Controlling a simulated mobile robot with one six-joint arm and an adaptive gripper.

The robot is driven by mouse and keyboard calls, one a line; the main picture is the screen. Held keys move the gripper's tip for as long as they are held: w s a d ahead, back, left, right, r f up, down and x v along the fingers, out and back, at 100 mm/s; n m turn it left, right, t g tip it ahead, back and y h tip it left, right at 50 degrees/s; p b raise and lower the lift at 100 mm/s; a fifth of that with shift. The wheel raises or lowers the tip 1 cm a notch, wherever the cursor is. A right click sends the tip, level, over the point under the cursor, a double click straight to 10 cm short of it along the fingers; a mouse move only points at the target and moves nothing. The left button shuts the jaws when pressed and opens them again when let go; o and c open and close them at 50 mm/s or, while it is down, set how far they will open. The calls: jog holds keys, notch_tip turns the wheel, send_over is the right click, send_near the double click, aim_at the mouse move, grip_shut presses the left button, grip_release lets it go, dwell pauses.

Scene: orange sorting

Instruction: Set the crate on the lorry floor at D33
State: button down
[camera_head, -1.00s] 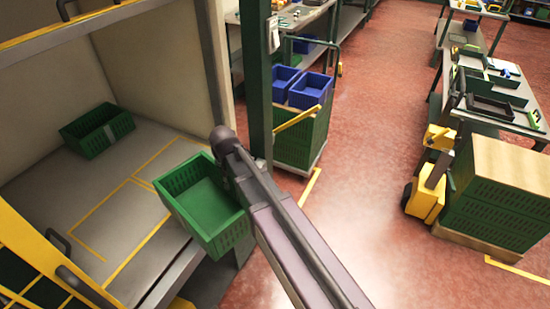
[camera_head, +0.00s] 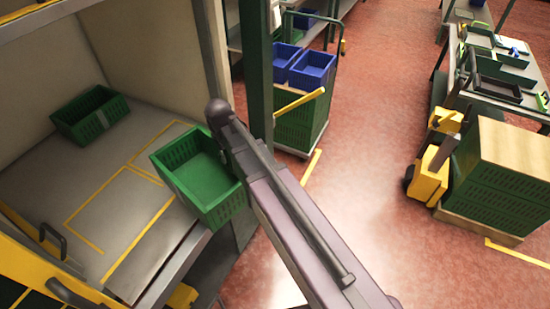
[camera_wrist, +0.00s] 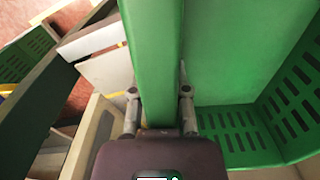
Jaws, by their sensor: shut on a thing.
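The green crate (camera_head: 201,172) is empty and hangs, a little tilted in the picture, at the front edge of the lorry floor (camera_head: 98,216). My gripper (camera_wrist: 160,100) is shut on the crate's wall, one finger on each side, in the wrist view. The crate's inside (camera_wrist: 240,60) fills the right of that view. In the head view my arm hides the fingers. Yellow lines mark out bays on the lorry floor, and the outlined bays beside the crate are bare. I cannot read any label D33.
Another green crate (camera_head: 90,115) stands at the back of the lorry floor. A dark green post (camera_head: 257,80) rises close to my arm. A yellow rail (camera_head: 40,250) lies at the lower left. A trolley with blue crates (camera_head: 312,68) stands beyond the post.

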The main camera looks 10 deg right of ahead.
jog(key=shift+d, duration=0.1)
jog(key=s+d+f+m+b, duration=0.2)
jog(key=d+m, duration=1.2)
jog(key=d, duration=0.1)
jog(key=shift+s+m, duration=0.4)
jog(key=shift+w+a+f, duration=0.1)
